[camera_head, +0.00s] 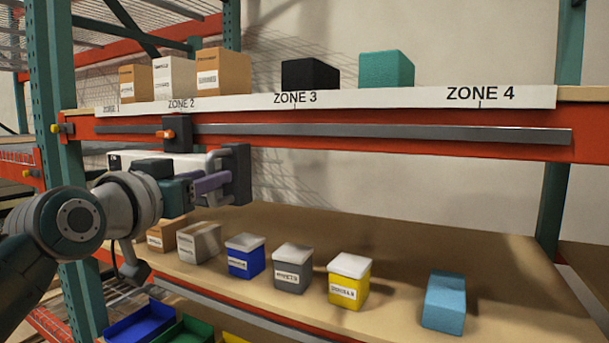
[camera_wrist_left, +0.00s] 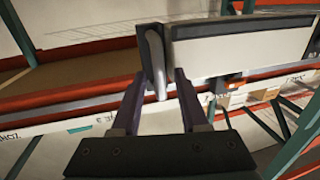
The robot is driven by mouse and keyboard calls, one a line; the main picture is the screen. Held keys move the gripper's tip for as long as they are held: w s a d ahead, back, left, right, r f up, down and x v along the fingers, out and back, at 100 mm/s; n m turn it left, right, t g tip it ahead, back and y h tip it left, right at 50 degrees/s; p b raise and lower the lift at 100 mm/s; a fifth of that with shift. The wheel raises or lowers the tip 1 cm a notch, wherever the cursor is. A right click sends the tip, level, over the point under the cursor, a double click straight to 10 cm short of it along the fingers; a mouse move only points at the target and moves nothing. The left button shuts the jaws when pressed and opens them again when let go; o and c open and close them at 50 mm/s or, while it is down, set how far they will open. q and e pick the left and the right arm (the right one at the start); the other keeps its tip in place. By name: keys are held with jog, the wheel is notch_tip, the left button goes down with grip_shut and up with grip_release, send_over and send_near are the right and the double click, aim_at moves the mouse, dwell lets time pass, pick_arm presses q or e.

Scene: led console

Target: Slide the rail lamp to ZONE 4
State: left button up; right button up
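The rail lamp (camera_head: 215,160) is a white, long lamp with a dark end piece (camera_head: 238,174). It hangs below the grey rail (camera_head: 380,132) from a dark carriage with an orange knob (camera_head: 168,135), beneath the ZONE 2 label. In the left wrist view its white panel (camera_wrist_left: 240,50) and a grey upright handle (camera_wrist_left: 157,62) show. My left gripper (camera_head: 222,180) is at the lamp's front. In the wrist view its purple fingers (camera_wrist_left: 160,78) stand apart, with the handle's lower end between them and gaps visible. The ZONE 4 label (camera_head: 480,94) is at the right of the upper shelf edge. My right gripper is not in view.
Cartons (camera_head: 222,72), a black box (camera_head: 310,75) and a teal box (camera_head: 386,70) stand on the upper shelf. Several lidded boxes and a blue block (camera_head: 443,302) stand on the lower shelf (camera_head: 500,270). The rail is clear to the right of the carriage.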

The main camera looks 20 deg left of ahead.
pick_arm(q)
grip_shut()
dwell(1.2)
